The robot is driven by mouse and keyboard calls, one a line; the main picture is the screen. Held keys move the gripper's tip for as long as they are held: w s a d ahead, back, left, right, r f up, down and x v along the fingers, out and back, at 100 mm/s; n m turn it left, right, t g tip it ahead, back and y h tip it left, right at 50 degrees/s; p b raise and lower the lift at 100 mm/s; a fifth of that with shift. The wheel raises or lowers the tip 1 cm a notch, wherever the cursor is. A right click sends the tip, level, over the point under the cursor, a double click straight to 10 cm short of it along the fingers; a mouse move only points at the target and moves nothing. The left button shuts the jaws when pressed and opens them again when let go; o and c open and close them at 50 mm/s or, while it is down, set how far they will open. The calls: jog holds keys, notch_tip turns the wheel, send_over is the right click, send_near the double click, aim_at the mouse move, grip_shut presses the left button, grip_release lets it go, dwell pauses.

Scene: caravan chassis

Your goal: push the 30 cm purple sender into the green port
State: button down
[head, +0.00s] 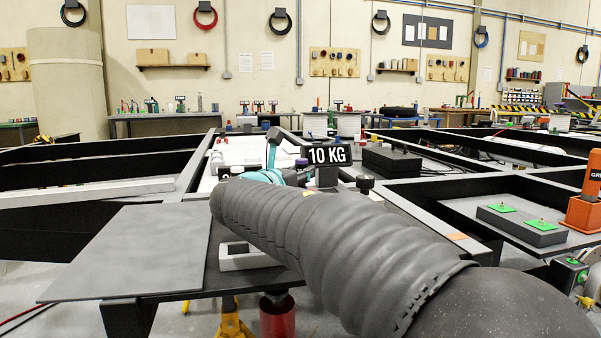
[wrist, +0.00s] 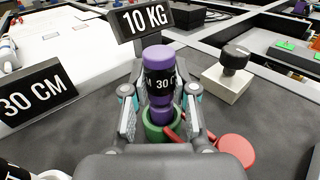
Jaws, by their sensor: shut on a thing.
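The purple sender (wrist: 159,58) stands upright in the wrist view, with a black band that reads "30 C" in its visible part. My gripper (wrist: 160,97) is shut on it, one finger on each side. The sender's narrower purple lower end meets the green port (wrist: 153,133), a green ring just below it. I cannot tell how deep it sits in the ring, since my gripper hides the near side. In the head view, a bit of purple (head: 301,163) shows beside my teal-jointed gripper (head: 272,174), mostly hidden by my arm.
A "10 KG" sign (wrist: 146,19) stands just behind the sender, and a "30 CM" sign (wrist: 38,96) is at left. A black knob on a pale block (wrist: 228,84) is at right. A red round part (wrist: 236,150) lies right of the port. A bare grey plate (head: 130,250) is at front left.

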jog(key=shift+f+b, duration=0.55)
jog(key=shift+f, duration=0.4)
jog(key=c, duration=0.8)
grip_release()
jog(key=shift+c, duration=0.2)
notch_tip(320, 180, up, 10)
